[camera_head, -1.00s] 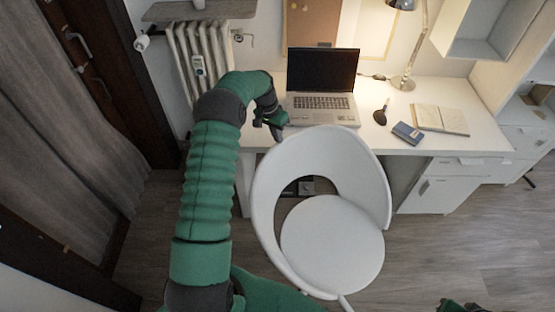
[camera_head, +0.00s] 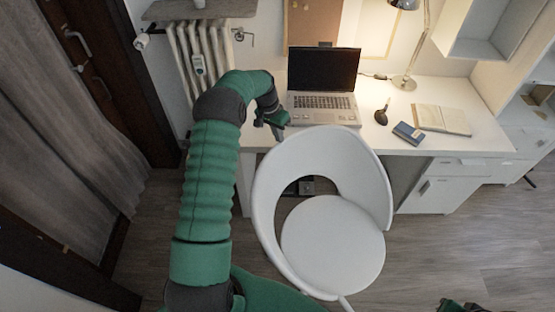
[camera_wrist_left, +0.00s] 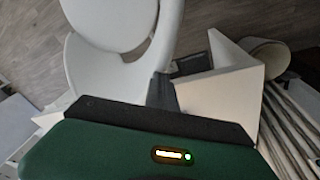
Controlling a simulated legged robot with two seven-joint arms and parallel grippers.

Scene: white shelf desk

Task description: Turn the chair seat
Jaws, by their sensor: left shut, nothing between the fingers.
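The white chair has a round seat (camera_head: 333,246) and a curved wrap-around backrest (camera_head: 268,180). It stands in front of the desk, the backrest's opening showing the floor behind. My left gripper (camera_head: 278,133) is at the desk's front edge, by the upper left of the backrest. It is shut and empty. In the left wrist view the gripper fingers (camera_wrist_left: 162,90) lie close to the outer side of the backrest (camera_wrist_left: 165,38); I cannot tell whether they touch it. The seat shows at the upper left there (camera_wrist_left: 110,20). Only a small dark green part of my right arm shows at the bottom right.
The white desk (camera_head: 460,144) holds a laptop (camera_head: 321,103), a dark blue notebook (camera_head: 408,132), an open book (camera_head: 441,119) and a lamp (camera_head: 404,82). A radiator (camera_head: 199,55) stands behind my left arm.

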